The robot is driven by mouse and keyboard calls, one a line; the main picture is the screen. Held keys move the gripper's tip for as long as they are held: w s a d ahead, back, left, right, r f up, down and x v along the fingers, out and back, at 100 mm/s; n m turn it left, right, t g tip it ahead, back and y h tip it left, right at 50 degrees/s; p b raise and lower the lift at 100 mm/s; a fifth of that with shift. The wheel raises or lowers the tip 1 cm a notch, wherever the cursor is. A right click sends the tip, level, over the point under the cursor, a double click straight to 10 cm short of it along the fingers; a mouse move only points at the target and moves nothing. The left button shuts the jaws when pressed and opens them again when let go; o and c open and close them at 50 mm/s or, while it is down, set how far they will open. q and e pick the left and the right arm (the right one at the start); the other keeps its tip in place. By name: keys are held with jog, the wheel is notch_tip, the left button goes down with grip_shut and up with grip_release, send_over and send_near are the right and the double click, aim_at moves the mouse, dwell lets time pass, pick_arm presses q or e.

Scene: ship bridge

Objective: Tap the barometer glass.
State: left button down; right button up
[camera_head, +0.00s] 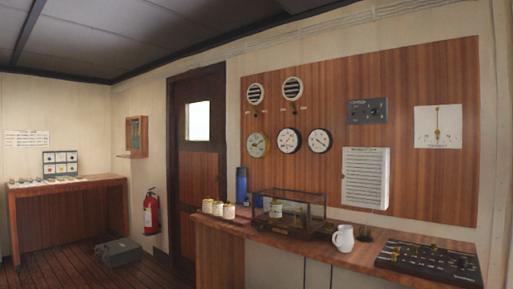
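Three round dials hang in a row on the wooden wall panel (395,85). The left dial (258,145) has a brass-coloured rim and a yellowish-green face. The middle dial (288,140) and the right dial (320,140) have dark rims and white faces. Their lettering is too small to read, so I cannot tell which one is the barometer. Below them, a glass-sided case (312,208) with a dark frame stands on the counter, with a pale drum-like thing inside. Neither of my grippers is in view.
The wooden counter (345,262) also holds several small jars (229,211), a blue flask (241,186), a white jug (343,238) and a black control board (428,261). A fire extinguisher (151,212) and a grey case (119,251) are by the far wall.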

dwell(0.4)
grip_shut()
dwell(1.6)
